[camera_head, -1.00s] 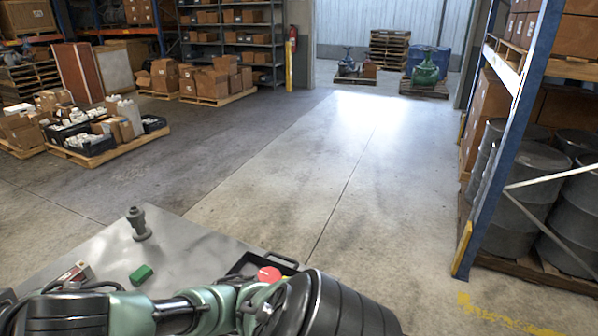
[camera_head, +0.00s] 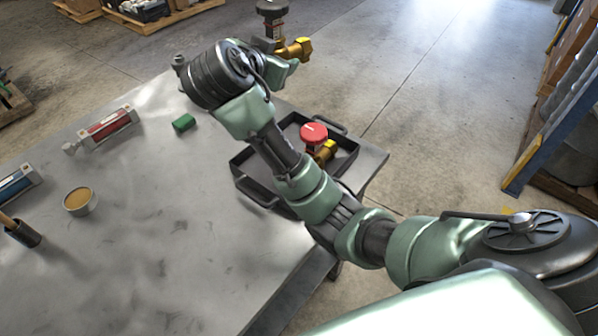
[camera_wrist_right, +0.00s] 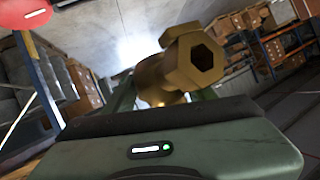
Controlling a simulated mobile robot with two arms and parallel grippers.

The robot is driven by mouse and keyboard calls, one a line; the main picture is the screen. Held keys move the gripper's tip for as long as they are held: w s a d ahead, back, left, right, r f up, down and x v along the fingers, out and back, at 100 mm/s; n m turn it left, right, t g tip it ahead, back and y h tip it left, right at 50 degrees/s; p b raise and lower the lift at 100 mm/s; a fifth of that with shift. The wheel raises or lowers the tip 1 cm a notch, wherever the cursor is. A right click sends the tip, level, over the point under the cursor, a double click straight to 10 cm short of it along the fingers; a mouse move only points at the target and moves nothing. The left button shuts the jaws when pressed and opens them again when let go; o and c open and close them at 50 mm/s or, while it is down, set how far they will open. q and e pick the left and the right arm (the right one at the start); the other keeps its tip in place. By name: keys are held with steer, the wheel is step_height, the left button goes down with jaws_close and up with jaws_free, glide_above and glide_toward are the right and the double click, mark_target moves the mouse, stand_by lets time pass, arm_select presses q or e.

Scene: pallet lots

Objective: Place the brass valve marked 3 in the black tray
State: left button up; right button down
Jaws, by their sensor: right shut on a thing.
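A brass valve (camera_head: 292,50) with a dark handwheel is in my right gripper (camera_head: 280,68), held up past the table's far edge, beyond the black tray. Its hexagonal brass end (camera_wrist_right: 190,62) fills the middle of the right wrist view. No number on it is legible. The black tray (camera_head: 262,197) lies on the table's right part, partly hidden by my right arm. Another brass valve (camera_head: 326,152) with a red handwheel stands in the tray. My left gripper is not in view.
A blue rack post (camera_head: 540,150) stands at right. The table's middle is clear.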

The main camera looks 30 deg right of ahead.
steer(key=f, duration=0.1)
steer(key=f+m+g+h+b, duration=0.1)
steer(key=f+m+g, duration=0.1)
steer(key=shift+s+a+b, duration=0.3)
steer(key=shift+s+b, duration=0.05)
steer(key=shift+s+f+h, duration=0.1)
steer(key=shift+f+h, duration=0.2)
steer(key=shift+h, duration=0.1)
step_height(320, 180, down, 19)
steer(key=shift+d+f+p, duration=0.1)
steer(key=shift+p, duration=0.55)
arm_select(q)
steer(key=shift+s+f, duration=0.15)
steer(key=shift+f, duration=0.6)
arm_select(e)
steer(key=shift+f, duration=0.1)
steer(key=shift+f, duration=0.15)
steer(key=c, duration=0.8)
jaws_free()
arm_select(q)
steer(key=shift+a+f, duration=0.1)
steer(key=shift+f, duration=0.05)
arm_select(e)
steer(key=shift+s, duration=0.1)
